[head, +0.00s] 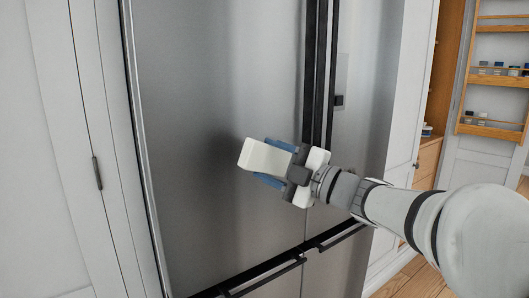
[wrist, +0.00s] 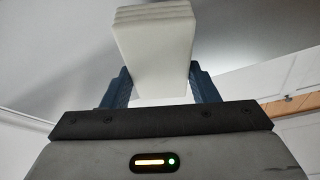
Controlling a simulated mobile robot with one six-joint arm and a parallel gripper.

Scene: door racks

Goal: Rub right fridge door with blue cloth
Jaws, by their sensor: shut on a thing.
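The steel fridge has a wide left door (head: 200,110) and a right door (head: 368,115), with dark upright handles (head: 312,75) between them. My gripper (head: 265,160) has blue fingers and is shut on a pale off-white block (head: 254,155). The block also shows between the fingers in the wrist view (wrist: 155,40). No blue cloth is seen; the held thing looks white. In the head view, the block lies in front of the left door, left of the handles. I cannot tell whether it touches the steel. My arm covers the lower part of the right door.
Dark horizontal handles (head: 270,277) run along the lower drawers. A white cabinet (head: 60,130) stands at the left. At the right, an open wooden cupboard (head: 450,70) and a door rack with small jars (head: 497,70) show. Wooden floor (head: 400,272) is visible at lower right.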

